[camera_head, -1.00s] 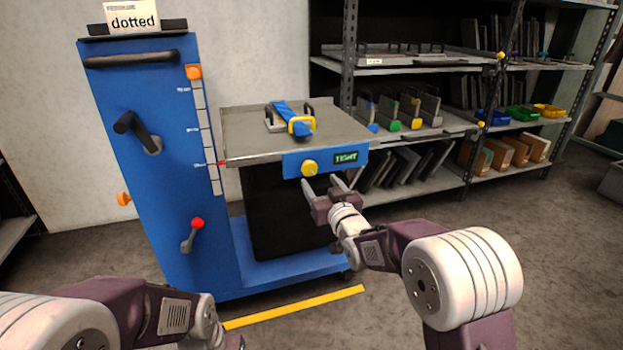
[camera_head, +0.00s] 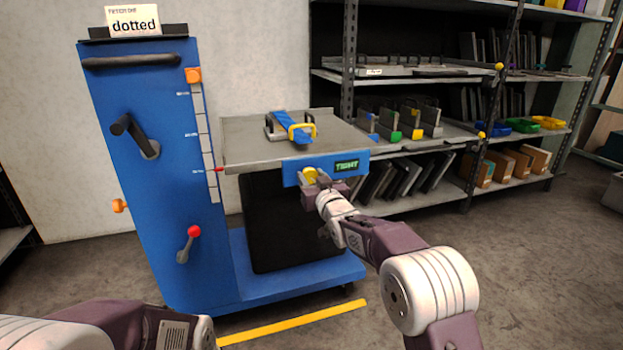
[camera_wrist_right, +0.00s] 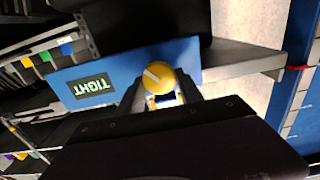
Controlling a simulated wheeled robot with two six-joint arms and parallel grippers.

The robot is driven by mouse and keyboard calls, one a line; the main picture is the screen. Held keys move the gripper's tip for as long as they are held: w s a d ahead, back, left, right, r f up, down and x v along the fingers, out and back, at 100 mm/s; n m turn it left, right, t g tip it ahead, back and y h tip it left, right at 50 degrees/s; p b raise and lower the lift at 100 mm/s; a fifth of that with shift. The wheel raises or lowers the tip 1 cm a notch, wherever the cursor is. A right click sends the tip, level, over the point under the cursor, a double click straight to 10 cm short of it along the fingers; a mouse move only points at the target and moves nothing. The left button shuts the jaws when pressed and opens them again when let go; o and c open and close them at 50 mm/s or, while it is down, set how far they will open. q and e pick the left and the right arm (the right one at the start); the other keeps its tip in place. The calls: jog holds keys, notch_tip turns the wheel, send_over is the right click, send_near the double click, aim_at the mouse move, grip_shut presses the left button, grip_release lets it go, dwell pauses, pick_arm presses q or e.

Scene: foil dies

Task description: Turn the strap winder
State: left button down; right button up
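The strap winder appears to be the round yellow knob (camera_head: 310,175) on the blue front panel (camera_head: 295,172) of the bench. In the right wrist view the knob (camera_wrist_right: 160,79) shows a pale line across its face. A display (camera_head: 346,166) beside it reads TIGHT. My right gripper (camera_head: 314,180) is at the knob; in the wrist view its two fingers (camera_wrist_right: 162,90) stand on either side of the knob and look open. Whether they touch it is hard to tell. My left gripper is out of view below the picture.
A tall blue column (camera_head: 158,200) with a black crank (camera_head: 135,135) and a red-knobbed lever (camera_head: 188,243) stands left of the bench. Shelves (camera_head: 440,142) with plates and bins stand behind on the right. A yellow strip (camera_head: 295,322) lies on the floor in front.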

jog(key=c, duration=0.4)
jog(key=shift+n, duration=0.3)
jog(key=n, duration=0.4)
jog(key=shift+a+n+p, duration=0.15)
jog(key=shift+n+p, duration=0.15)
jog(key=shift+n, duration=0.1)
jog(key=n, duration=0.4)
jog(key=shift+f+n, duration=0.15)
jog(key=shift+n, duration=0.15)
jog(key=shift+a+n, duration=0.1)
jog(key=shift+n, duration=1.7)
jog(key=shift+s+f, duration=0.1)
jog(key=o, duration=1.3)
